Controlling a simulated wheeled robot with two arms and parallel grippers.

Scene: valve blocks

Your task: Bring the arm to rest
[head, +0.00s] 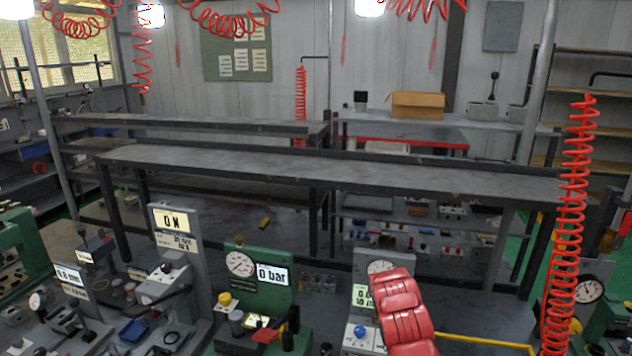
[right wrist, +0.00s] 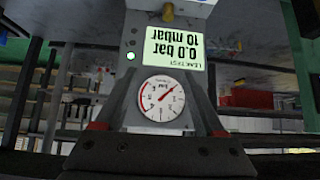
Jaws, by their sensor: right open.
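My right gripper (right wrist: 158,118) shows in the right wrist view as two spread fingers with reddish parts, open with nothing between them. The grey leak test stand (right wrist: 198,85) is in front of it, upside down in that view. The stand's lit panel (right wrist: 172,47) reads "LEAK TEST 0.0 bar 10 mbar", with a round gauge (right wrist: 162,98) and a small green light (right wrist: 131,56). In the head view the stand's panel (head: 362,297) is at the lower middle, partly hidden behind a red segmented part. I cannot make out the right fingertips there. My left gripper is out of view.
A green gauge stand (head: 262,298) reading "0 bar" and a grey stand with an "ON" sign (head: 172,220) are to the left. A coiled red hose (head: 570,220) hangs at the right. A long, mostly bare grey bench (head: 320,172) crosses behind. A yellow bar (head: 485,341) is at the lower right.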

